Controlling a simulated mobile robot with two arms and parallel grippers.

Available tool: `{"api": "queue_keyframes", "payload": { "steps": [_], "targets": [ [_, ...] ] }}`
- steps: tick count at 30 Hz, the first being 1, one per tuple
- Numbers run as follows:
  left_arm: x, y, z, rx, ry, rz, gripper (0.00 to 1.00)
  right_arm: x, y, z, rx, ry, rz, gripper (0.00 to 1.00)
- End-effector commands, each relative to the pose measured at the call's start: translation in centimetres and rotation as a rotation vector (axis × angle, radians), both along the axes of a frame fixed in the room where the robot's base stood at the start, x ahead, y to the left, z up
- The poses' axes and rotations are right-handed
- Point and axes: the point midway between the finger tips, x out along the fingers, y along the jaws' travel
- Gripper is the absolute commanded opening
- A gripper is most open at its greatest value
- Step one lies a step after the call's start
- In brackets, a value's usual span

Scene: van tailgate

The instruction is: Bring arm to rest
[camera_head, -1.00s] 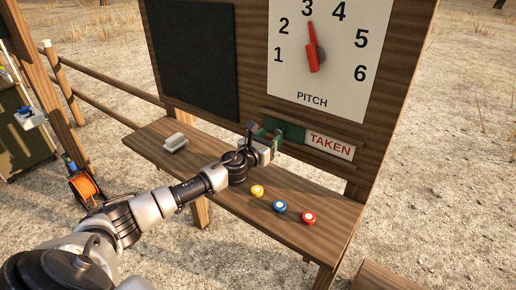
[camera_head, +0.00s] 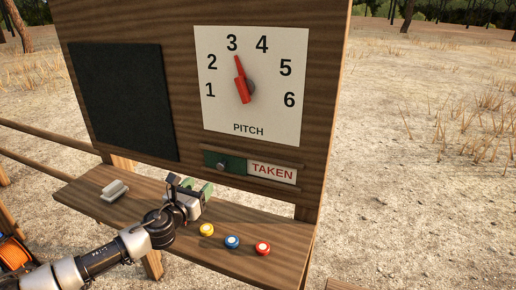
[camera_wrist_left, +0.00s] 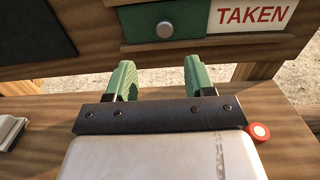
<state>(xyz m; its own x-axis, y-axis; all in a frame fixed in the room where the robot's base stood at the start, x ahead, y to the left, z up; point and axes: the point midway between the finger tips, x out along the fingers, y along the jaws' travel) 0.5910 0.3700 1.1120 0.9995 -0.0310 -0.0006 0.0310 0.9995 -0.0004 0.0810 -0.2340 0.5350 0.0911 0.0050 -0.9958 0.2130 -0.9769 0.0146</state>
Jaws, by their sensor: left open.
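My left arm reaches in from the lower left in the head view, with the left gripper (camera_head: 197,190) over the wooden shelf (camera_head: 285,262). The gripper is open and empty. In the left wrist view its two green fingers (camera_wrist_left: 158,78) stand apart, below the green slider (camera_wrist_left: 165,22) with its round knob. That slider (camera_head: 224,164) covers the left part of a sign strip. The TAKEN label (camera_head: 272,172) shows to its right. The fingers look apart from the slider. My right gripper is not in view.
A pitch dial with a red pointer (camera_head: 241,82) near 3 is on the board, beside a dark panel (camera_head: 122,100). A grey-white block (camera_head: 114,190) and yellow (camera_head: 207,230), blue (camera_head: 232,242) and red (camera_head: 262,248) discs are on the shelf. An orange reel (camera_head: 14,254) is at left.

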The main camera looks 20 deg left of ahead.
Motion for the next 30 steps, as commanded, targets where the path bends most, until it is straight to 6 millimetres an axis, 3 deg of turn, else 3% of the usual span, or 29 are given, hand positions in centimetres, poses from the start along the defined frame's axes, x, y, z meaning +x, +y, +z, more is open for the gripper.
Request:
{"api": "queue_keyframes", "payload": {
  "steps": [5,8,11,15,18,24,30],
  "targets": [
    [-0.6,-1.2,-1.1,-0.107,0.017,0.016,0.53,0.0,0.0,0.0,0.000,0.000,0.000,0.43],
    [-2.7,-3.7,-3.7,-0.406,0.068,0.081,0.53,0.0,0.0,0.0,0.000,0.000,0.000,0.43],
    [-6.9,-7.0,-7.4,-0.884,0.158,0.238,0.53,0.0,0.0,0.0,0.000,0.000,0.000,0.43],
    [-14.5,-10.3,-12.0,-1.541,0.273,0.595,0.53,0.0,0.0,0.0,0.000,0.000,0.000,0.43],
    [-18.9,-11.8,-13.8,-1.831,0.306,0.831,0.53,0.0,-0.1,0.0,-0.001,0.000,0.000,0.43],
    [-25.6,-13.9,-15.4,-2.175,0.310,1.226,0.53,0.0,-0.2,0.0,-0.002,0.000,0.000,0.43],
    [-31.3,-15.5,-15.8,-2.375,0.260,1.593,0.53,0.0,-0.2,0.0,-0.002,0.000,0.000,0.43]
  ]
}}
